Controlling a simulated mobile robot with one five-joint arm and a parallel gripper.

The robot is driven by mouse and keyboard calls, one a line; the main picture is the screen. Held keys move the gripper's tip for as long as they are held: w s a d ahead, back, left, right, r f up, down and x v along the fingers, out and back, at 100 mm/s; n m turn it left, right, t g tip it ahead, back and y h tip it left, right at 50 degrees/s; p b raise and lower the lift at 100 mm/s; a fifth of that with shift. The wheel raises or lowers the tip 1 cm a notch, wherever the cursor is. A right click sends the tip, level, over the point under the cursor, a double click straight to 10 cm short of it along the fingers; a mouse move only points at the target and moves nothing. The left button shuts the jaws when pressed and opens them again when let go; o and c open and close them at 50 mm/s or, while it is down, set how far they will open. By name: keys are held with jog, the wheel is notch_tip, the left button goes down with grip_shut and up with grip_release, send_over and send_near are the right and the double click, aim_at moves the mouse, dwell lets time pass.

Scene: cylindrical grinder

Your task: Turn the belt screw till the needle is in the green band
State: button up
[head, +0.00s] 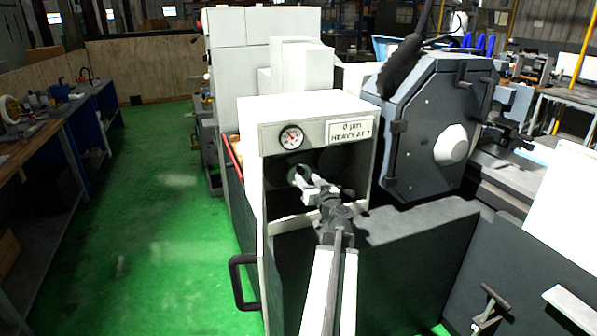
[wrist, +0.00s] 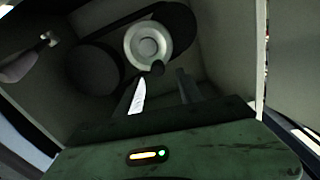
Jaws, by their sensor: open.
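A round white gauge (head: 291,137) is set in the front of the pale housing. Its dial has red marks; the needle's place against any green band is too small to tell. My gripper (head: 300,176) reaches into the open recess below the gauge. In the wrist view its two fingers (wrist: 160,80) stand apart with a gap between them.
A dark belt and large dark pulley (wrist: 93,70) lie beside the disc in the recess, whose walls are close around my gripper. A black handle (head: 241,282) juts out at lower left. Green floor (head: 160,230) is clear at left.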

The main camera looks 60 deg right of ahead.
aim_at(302, 172)
jog(key=x, duration=0.7)
jog(key=shift+d, duration=0.15)
jog(key=shift+s, duration=0.1)
